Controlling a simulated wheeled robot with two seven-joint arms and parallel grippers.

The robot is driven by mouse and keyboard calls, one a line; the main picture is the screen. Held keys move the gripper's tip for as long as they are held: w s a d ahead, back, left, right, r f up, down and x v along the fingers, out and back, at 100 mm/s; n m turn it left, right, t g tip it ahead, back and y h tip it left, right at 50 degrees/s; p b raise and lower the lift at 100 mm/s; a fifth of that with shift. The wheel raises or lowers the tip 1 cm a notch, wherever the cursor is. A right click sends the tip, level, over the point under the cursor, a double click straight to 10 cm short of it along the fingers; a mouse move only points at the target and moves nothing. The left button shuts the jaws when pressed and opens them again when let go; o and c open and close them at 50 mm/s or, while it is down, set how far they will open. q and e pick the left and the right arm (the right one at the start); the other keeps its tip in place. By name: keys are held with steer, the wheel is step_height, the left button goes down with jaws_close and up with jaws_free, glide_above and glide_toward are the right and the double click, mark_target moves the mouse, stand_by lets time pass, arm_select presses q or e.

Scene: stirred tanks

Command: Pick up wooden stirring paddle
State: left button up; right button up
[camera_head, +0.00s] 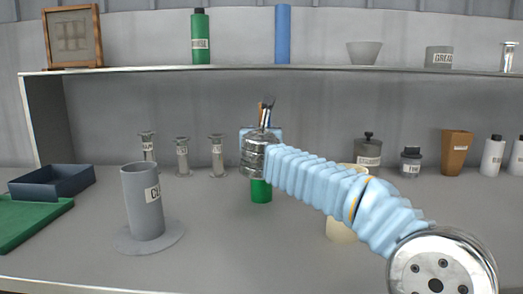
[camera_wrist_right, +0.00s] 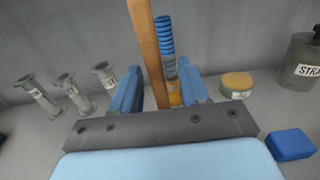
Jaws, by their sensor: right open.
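The wooden stirring paddle (camera_wrist_right: 147,50) stands nearly upright between my right gripper's two blue fingers in the right wrist view, nearer the left finger. My right gripper (camera_wrist_right: 158,88) is open around it. A blue ribbed handle (camera_wrist_right: 164,36) stands just behind and right of the paddle, also between the fingers. In the head view my right gripper (camera_head: 262,135) is in front of the paddle and hides most of it; a green container (camera_head: 261,190) shows below the gripper. The paddle's lower end is hidden in the wrist view. My left gripper is not in view.
A grey cylinder (camera_head: 142,205) on a round base stands at the front left, near a dark blue tray (camera_head: 52,184) and a green board (camera_head: 28,222). Several flanged grey pieces (camera_head: 182,157) stand behind. A shelf (camera_head: 330,68) runs above. A cream container (camera_head: 340,232) is partly behind my arm.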

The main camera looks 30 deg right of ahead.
steer(key=shift+w+d, duration=0.3)
steer(key=shift+w, duration=0.25)
jaws_close()
steer(key=shift+s+r, duration=0.1)
